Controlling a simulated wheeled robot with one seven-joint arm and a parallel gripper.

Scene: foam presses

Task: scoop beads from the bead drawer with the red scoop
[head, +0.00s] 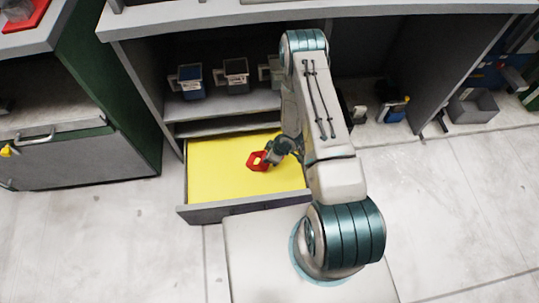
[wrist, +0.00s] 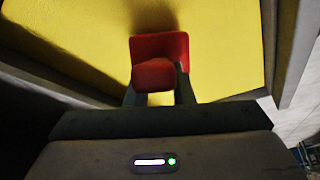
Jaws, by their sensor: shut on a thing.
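The bead drawer (head: 197,209) is pulled out under the cabinet, with an even yellow fill of beads (head: 215,165) inside. The red scoop (head: 258,161) is over the yellow, near the drawer's middle. My gripper (head: 279,151) is shut on the scoop. In the wrist view the scoop (wrist: 160,50) sits between the fingers (wrist: 158,92), with yellow behind it. Whether the scoop touches the beads, and whether it holds any, I cannot tell.
Several dark containers with handles, one of them blue-grey (head: 190,80), stand on the shelf above the drawer. A green-sided cabinet (head: 120,110) stands to the left. The floor at front left is clear.

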